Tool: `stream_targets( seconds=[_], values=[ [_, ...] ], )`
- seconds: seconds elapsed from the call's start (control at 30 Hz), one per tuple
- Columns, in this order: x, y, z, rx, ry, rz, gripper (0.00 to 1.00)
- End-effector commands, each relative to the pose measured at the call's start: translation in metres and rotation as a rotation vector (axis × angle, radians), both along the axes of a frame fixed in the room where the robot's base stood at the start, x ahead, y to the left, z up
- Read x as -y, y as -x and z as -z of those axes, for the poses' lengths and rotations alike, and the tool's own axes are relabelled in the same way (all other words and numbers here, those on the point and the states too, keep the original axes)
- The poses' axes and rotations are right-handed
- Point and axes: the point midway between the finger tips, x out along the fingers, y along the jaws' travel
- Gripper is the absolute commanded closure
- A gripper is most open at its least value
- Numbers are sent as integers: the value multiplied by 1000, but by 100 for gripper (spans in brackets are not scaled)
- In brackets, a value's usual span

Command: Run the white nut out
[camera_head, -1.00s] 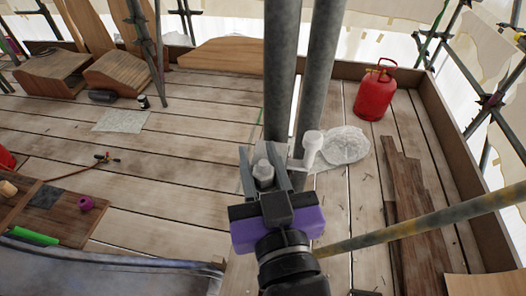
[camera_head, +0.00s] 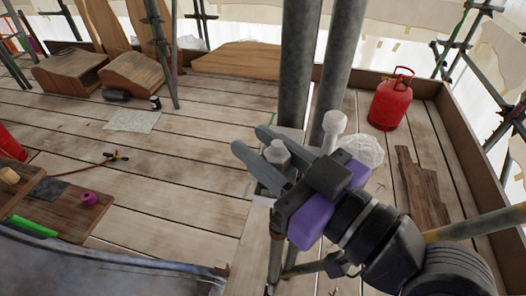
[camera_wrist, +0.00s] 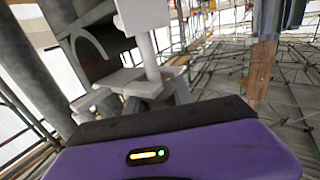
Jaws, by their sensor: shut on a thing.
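A pale grey-white nut with a domed, six-sided top (camera_head: 277,152) sits between the fingers of my gripper (camera_head: 250,141), low in front of two upright grey tubes. My gripper is shut on it, with the fingers pointing up and left and the purple body to the lower right. A second pale knob on a stem (camera_head: 333,125) stands just behind and right of the fingers, beside the right tube. In the wrist view, a white block on a stem (camera_wrist: 143,14) rises above my purple gripper body, beside a curved grey clamp part (camera_wrist: 92,45).
Two upright tubes (camera_head: 298,65) stand close behind the nut. A sloping tube (camera_head: 480,224) crosses at right near my wrist. Open boards (camera_head: 185,160) extend left.

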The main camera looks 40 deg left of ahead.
Motion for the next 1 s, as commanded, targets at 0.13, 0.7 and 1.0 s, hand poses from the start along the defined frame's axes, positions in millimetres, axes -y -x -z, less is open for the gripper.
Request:
stream_targets(
  seconds=[0.13, 0.7, 1.0],
  values=[
    [0, 0, 2, -2, 3, -28, 100],
    [-1, 1, 2, -4, 4, -40, 52],
    [0, 1, 1, -3, 2, -40, 50]
  ],
)
